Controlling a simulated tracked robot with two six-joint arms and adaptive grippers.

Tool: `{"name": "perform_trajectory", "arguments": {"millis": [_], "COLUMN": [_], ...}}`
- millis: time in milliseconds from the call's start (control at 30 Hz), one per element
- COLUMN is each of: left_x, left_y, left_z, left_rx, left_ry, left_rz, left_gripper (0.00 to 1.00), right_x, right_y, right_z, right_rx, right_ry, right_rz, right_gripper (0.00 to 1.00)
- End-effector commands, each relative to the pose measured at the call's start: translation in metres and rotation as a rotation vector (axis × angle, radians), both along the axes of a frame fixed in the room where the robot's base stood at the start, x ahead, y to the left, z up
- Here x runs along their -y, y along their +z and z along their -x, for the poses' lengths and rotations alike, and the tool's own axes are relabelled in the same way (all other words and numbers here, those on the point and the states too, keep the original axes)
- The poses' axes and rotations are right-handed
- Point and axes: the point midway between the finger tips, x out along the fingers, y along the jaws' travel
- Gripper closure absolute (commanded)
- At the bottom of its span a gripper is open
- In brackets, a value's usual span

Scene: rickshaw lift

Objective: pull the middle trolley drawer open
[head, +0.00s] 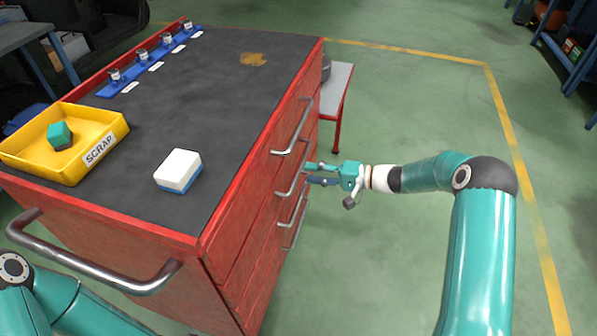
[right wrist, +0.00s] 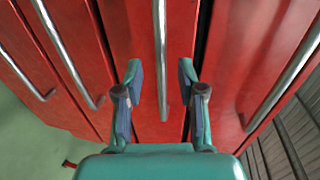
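The red trolley (head: 150,226) has several drawers with metal bar handles on its right side. My right gripper (head: 308,173) is at the second handle from the top (head: 292,184). In the right wrist view the open fingers (right wrist: 160,95) stand on either side of this handle (right wrist: 160,45), near one end of it, with gaps visible on both sides. The drawer front (right wrist: 142,30) behind it looks shut. The top drawer's handle (head: 294,135) is just above the gripper, and a lower handle (head: 291,208) is below. My left gripper is out of view; only part of that arm shows.
On the trolley top are a yellow scrap tray (head: 72,165) holding a teal block, a white and blue block (head: 178,170), and a blue rack (head: 150,62). A push bar (head: 95,268) juts from the near end. The green floor (head: 400,110) right of the trolley is mostly free.

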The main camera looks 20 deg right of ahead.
Motion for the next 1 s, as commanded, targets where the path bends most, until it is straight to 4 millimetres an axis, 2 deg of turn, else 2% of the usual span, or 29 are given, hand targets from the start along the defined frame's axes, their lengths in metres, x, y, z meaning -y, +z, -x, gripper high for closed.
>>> {"name": "perform_trajectory", "arguments": {"millis": [100, 300, 667, 700, 933, 1000], "left_x": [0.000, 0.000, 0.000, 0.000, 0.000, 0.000], "left_y": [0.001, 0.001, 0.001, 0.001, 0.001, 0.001], "left_z": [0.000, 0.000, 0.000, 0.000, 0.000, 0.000], "left_rx": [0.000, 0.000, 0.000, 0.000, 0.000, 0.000], "left_ry": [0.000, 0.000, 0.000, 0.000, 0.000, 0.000], "left_rz": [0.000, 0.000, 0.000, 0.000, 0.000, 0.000], "left_gripper": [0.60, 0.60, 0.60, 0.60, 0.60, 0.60], "right_x": [-0.019, -0.036, -0.040, -0.040, -0.038, -0.038], "right_y": [-0.004, -0.009, -0.010, -0.010, -0.010, -0.010], "right_z": [-0.012, -0.024, -0.027, -0.027, -0.026, -0.026], "right_rx": [0.000, 0.000, -0.001, -0.001, -0.001, -0.001], "right_ry": [0.003, 0.001, -0.001, -0.001, -0.002, -0.002], "right_rz": [0.000, 0.000, 0.000, 0.000, 0.001, 0.001], "right_gripper": [0.61, 0.61, 0.61, 0.62, 1.00, 1.00]}}
